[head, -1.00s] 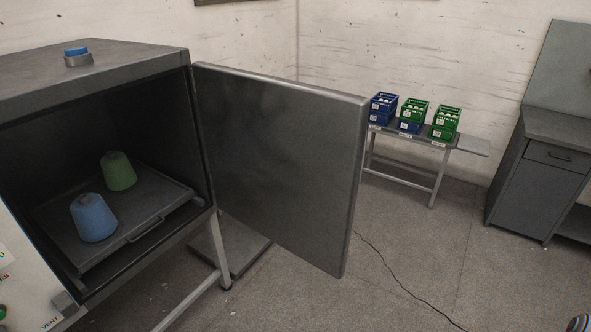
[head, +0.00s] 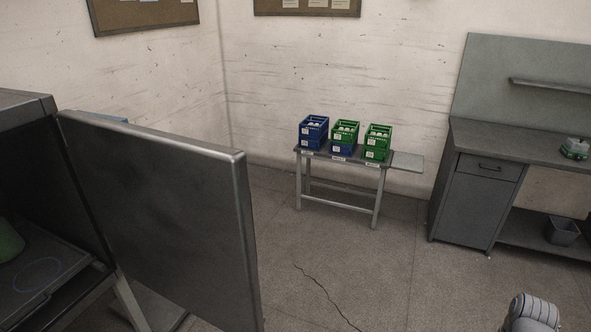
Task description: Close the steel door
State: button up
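The steel door (head: 165,215) is a flat grey panel at the left of the head view. It stands wide open, hinged at the right front edge of the dark grey cabinet (head: 30,102). The cabinet is cut off by the left picture edge. Inside it, a green cone (head: 8,242) shows partly at the edge, by a tray (head: 75,262) with a faint bluish ring on it. The door's lower end runs out of the picture. My gripper is not in view.
A low table (head: 405,163) with blue crates (head: 312,132) and green crates (head: 378,140) stands at the back wall. A grey workbench (head: 490,130) is at the right, with a bin (head: 562,232) below.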

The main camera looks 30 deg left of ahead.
aim_at(175, 212)
jog(key=i, duration=2.75)
jog(key=u, duration=2.55)
